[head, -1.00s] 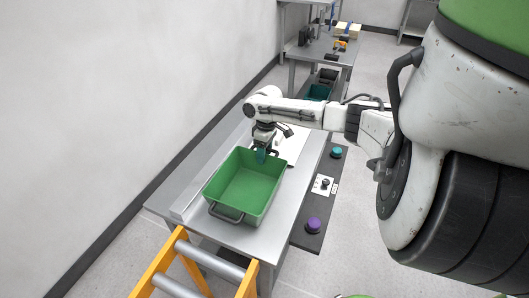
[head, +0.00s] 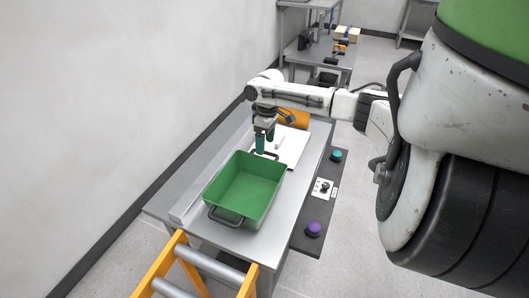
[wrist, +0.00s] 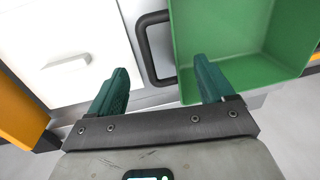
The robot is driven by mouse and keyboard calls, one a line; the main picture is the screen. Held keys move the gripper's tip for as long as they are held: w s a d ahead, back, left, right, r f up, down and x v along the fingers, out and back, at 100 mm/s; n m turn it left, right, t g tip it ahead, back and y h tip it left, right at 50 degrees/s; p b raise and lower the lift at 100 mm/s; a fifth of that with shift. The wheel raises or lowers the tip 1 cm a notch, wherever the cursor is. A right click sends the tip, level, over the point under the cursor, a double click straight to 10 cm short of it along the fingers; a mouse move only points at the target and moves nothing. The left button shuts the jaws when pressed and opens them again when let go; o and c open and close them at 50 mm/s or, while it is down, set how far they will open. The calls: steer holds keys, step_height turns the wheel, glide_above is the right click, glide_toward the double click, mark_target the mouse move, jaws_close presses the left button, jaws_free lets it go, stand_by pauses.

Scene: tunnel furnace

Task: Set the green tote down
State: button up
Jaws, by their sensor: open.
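The green tote (head: 246,186) rests upright on the grey metal table (head: 183,187) and looks empty in the head view. A dark handle shows at its near end and another at its far end. My gripper (head: 265,144) is above the tote's far end, fingers pointing down, open and empty. In the wrist view the tote (wrist: 235,35) fills the upper right, and its dark handle (wrist: 146,45) lies beyond and between the green fingertips of my gripper (wrist: 162,85), apart from them.
A white panel (head: 291,147) lies on the table behind the tote, with an orange thing (head: 294,119) beyond it. A dark side panel carries a purple button (head: 313,228) and a teal button (head: 336,155). A yellow-framed roller section (head: 170,263) stands at the near end.

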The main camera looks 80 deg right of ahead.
steer(key=r, duration=0.5)
steer(key=shift+s+d+r, duration=0.1)
steer(key=shift+d+r, duration=0.2)
steer(key=shift+d, duration=0.05)
